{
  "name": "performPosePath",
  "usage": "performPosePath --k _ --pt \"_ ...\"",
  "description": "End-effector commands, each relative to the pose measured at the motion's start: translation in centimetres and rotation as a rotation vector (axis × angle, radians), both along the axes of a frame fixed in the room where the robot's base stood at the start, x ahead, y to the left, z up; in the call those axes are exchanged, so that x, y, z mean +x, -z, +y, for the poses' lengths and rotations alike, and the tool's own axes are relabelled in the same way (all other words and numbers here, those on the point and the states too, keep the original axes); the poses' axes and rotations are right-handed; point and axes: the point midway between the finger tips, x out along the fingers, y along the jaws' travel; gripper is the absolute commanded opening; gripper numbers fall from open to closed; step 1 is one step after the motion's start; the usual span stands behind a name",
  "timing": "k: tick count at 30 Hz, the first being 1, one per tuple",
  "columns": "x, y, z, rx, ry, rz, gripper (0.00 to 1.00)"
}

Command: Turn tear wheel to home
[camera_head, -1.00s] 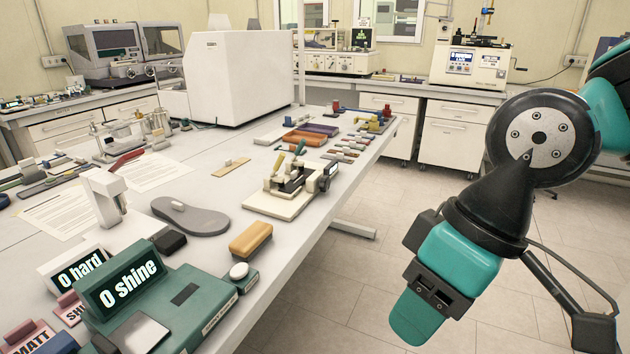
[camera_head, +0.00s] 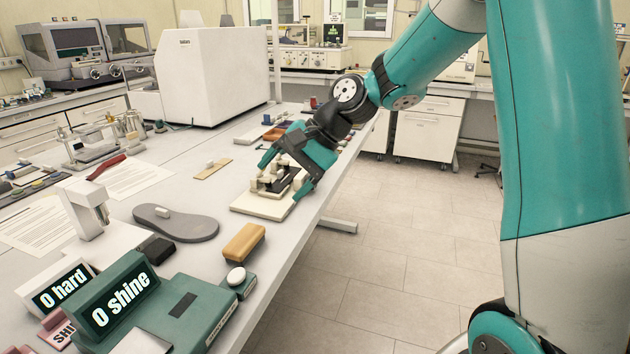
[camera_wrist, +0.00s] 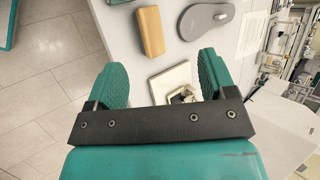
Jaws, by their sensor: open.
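A small bench tester on a cream base plate (camera_head: 262,207) stands near the table's right edge, with dark clamp parts (camera_head: 266,185) on it. In the wrist view its cream base (camera_wrist: 167,79) and part of its metalwork (camera_wrist: 183,95) show between my fingers, partly cut off by the gripper body. I cannot make out the tear wheel.
A tan block (camera_head: 244,242), a grey shoe sole (camera_head: 177,222) and a green "0 shine" meter (camera_head: 150,310) lie nearer on the table. A white box-shaped machine (camera_head: 203,75) stands behind. The floor (camera_head: 390,260) to the right is clear.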

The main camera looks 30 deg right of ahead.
Motion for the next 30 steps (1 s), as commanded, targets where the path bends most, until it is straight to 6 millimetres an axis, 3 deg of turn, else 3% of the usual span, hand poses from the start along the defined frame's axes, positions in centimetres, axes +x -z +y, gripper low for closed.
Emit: performPosePath --k 1,3,5,6,9,13,15,19,30 --pt "2.9 1.4 -4.2 0.099 0.186 0.072 0.77" --pt "5.8 2.9 -9.5 0.25 0.42 0.163 0.77" --pt "7.3 4.3 -14.1 0.382 0.597 0.236 0.77" --pt "7.9 5.3 -17.0 0.468 0.701 0.279 0.77" --pt "8.4 7.4 -23.0 0.663 0.903 0.371 0.77" --pt "7.9 9.2 -28.0 0.84 1.055 0.449 0.77" --pt "7.7 9.7 -29.3 0.893 1.096 0.472 0.77" --pt "8.1 10.2 -29.6 0.928 1.118 0.49 0.77" --pt "13.6 13.0 -25.3 0.923 1.114 0.492 0.77"
